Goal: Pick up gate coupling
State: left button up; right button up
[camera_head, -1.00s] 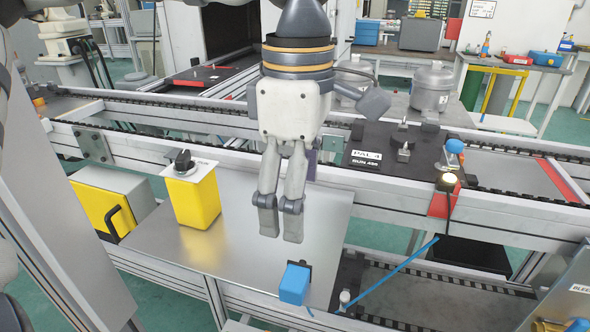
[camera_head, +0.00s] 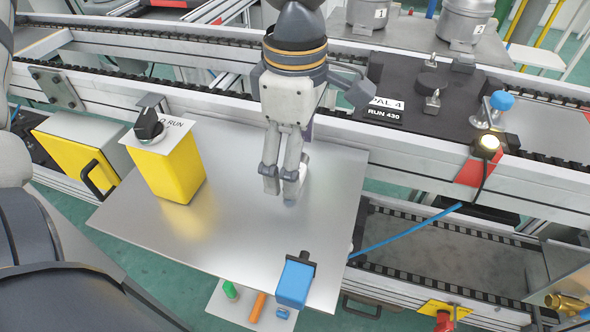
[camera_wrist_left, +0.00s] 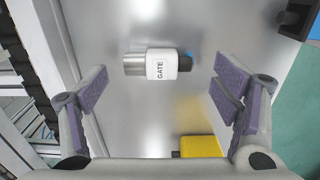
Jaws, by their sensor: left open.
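The gate coupling (camera_wrist_left: 160,65) lies on its side on the bare metal plate (camera_head: 240,235). It has a silver end, a white middle marked GATE, and a dark end with a bit of blue. In the left wrist view it lies ahead of my left gripper (camera_wrist_left: 160,92), between the lines of the two spread fingers and touching neither. In the head view my left gripper (camera_head: 281,188) hangs over the middle of the plate with nothing held. There its fingers largely hide the coupling. My right gripper is not in view.
A yellow box (camera_head: 170,172) with a black knob stands on the plate's left. A blue block (camera_head: 294,283) is at its front edge. The conveyor with the PAL 4 pallet (camera_head: 410,85) runs behind. A lamp (camera_head: 485,147) and blue rod (camera_head: 408,233) are at right.

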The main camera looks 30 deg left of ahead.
pick_arm(q)
notch_tip(320, 180, down, 2)
jog(key=shift+f, duration=0.15)
jog(key=c, duration=1.3)
jog(key=shift+o, duration=0.2)
jog(key=shift+w+r, duration=0.1)
jog(key=shift+r, duration=0.45)
jog(key=r, duration=0.3)
jog(key=shift+s+d+r, duration=0.15)
jog(key=shift+s+d, duration=0.05)
jog(key=shift+s, duration=0.15)
jog(key=s+d+r, duration=0.6)
jog(key=s+r, duration=0.2)
jog(key=s, duration=0.3)
jog(key=shift+s+d+r, duration=0.25)
jog(key=shift+s+r, duration=0.05)
jog(key=shift+r, duration=0.05)
